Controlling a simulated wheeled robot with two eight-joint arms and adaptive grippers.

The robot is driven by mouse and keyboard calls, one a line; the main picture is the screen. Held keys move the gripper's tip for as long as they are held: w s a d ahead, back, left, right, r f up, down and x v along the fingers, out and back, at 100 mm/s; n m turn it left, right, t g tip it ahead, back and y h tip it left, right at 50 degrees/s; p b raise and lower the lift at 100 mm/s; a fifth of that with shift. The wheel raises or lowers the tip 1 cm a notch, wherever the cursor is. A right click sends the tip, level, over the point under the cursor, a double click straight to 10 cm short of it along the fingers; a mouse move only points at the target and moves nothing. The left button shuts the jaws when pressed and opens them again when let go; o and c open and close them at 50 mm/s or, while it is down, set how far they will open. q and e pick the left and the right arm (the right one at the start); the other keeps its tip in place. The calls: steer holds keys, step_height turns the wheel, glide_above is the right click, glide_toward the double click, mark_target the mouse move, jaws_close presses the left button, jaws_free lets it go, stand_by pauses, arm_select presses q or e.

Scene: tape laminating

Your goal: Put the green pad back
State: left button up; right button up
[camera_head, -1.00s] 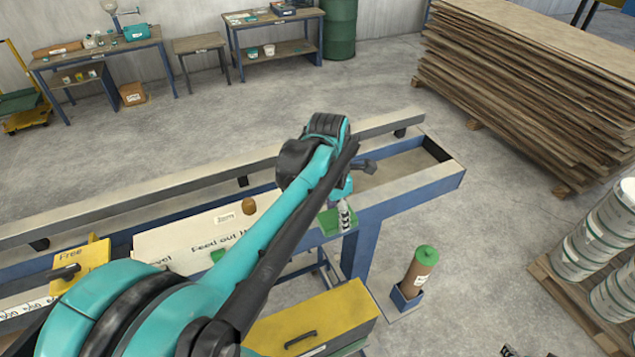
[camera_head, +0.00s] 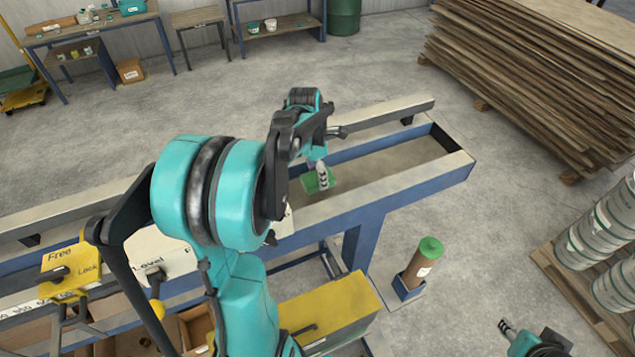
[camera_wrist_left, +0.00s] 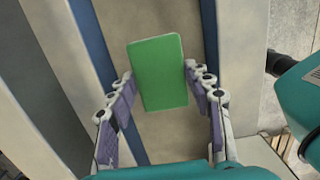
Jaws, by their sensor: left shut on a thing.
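The green pad (camera_head: 314,182) is a flat green rectangle held over the long bench (camera_head: 350,210), above its channel between the rails. My left gripper (camera_head: 322,178) is shut on it, with the arm partly covering the bench. In the left wrist view the pad (camera_wrist_left: 158,72) sits between the fingertips of my left gripper (camera_wrist_left: 159,80), one on each side edge. Whether the pad touches the bench is not clear. My right gripper (camera_head: 507,328) shows small at the bottom right, away from the bench, its jaws too small to judge.
A brown cylinder with a green top (camera_head: 423,262) stands in a blue holder in front of the bench. A yellow "Free/Lock" block (camera_head: 67,270) is at the left. Stacked boards (camera_head: 530,75) and white buckets (camera_head: 600,245) stand right.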

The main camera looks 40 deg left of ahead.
mark_target(316, 178)
arm_select(q)
step_height(316, 178, down, 4)
steer(key=shift+d+r, duration=0.1)
steer(key=shift+r, duration=0.15)
steer(key=shift+f, duration=0.3)
steer(key=shift+s, duration=0.1)
steer(key=o, duration=1.2)
steer(key=shift+f, duration=0.1)
